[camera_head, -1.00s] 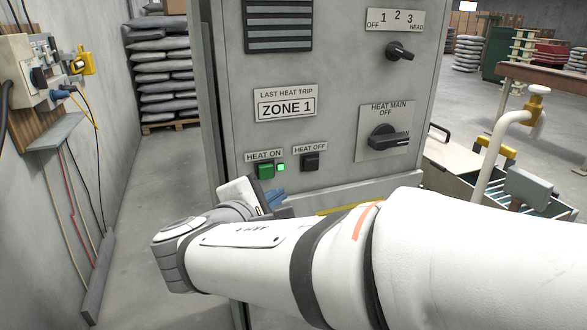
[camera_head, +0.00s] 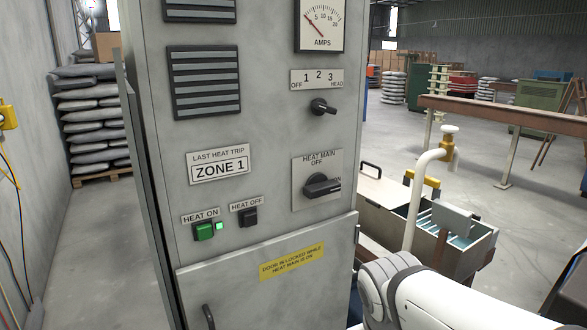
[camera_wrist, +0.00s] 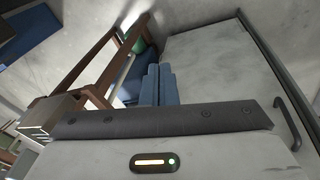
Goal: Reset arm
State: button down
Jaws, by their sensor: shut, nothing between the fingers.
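My gripper (camera_wrist: 158,84) shows in the wrist view with its two blue fingers shut together and nothing between them. It points toward the grey control cabinet (camera_wrist: 215,75), whose door handle is at the right; the distance is hard to tell. In the head view only part of my white arm shows, at the bottom right, and the gripper is out of the picture.
A white pipe with a brass valve (camera_head: 450,140) and an open metal trough (camera_head: 460,235) stand right of the cabinet, near my arm. A brown beam (camera_head: 500,115) runs behind. Stacked sacks (camera_head: 95,125) stand at the left. Open floor lies further right.

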jog(key=m, duration=0.1)
jog(key=s+m+y, duration=0.1)
jog(key=m, duration=0.1)
jog(key=shift+s+d+f+y, duration=0.1)
jog(key=shift+s+d+y, duration=0.05)
jog(key=shift+d+y, duration=0.15)
dwell(1.1)
